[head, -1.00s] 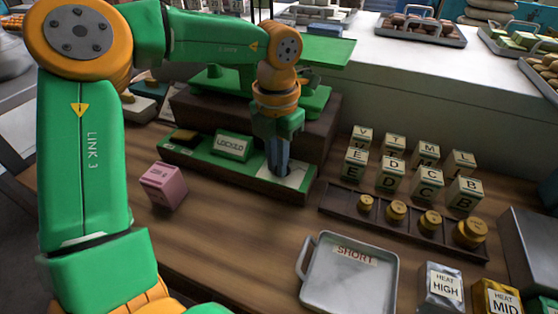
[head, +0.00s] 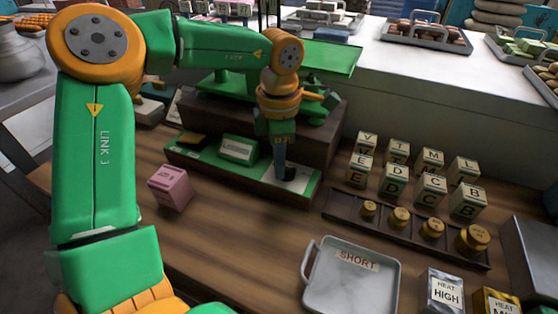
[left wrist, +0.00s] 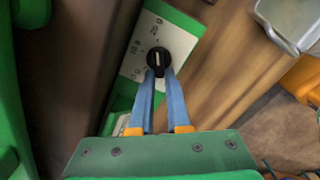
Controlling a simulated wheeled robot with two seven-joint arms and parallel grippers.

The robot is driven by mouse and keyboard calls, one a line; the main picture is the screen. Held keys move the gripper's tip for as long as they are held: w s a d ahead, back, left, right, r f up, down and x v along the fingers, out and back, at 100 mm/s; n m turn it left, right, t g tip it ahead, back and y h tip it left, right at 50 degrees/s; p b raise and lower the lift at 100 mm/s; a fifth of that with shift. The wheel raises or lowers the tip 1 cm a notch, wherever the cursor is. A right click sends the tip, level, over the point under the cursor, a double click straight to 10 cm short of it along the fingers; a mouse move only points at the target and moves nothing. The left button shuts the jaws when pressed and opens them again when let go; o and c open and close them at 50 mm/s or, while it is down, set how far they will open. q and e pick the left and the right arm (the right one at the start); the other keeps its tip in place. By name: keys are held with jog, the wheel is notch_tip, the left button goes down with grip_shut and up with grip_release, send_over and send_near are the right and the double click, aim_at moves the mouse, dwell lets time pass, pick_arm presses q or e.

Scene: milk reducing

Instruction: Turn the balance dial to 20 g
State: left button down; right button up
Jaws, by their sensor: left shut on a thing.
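The black balance dial (left wrist: 158,62) sits on a white plate (left wrist: 150,40) with the marks 20, 10 and one lower mark in the left wrist view. A pale line shows on the knob; which mark it points to is hard to tell. My left gripper (left wrist: 160,72) has its blue fingers shut on the dial. In the head view the left gripper (head: 280,177) points down at the dial (head: 290,174), at the right end of the green balance base (head: 220,172). A small lettered sign (head: 238,149) on the base is unreadable. My right gripper is not in view.
A pink block (head: 171,187) stands left of the base. Lettered cubes (head: 393,178) and a dark rack of brass weights (head: 400,217) are on the right. A grey tray marked SHORT (head: 350,285) lies in front. The wood between base and tray is clear.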

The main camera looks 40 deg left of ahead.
pick_arm(q)
jog(key=shift+m, duration=0.3)
jog(key=c, duration=0.9)
grip_release()
notch_tip(320, 180, up, 7)
jog(key=shift+r, duration=0.1)
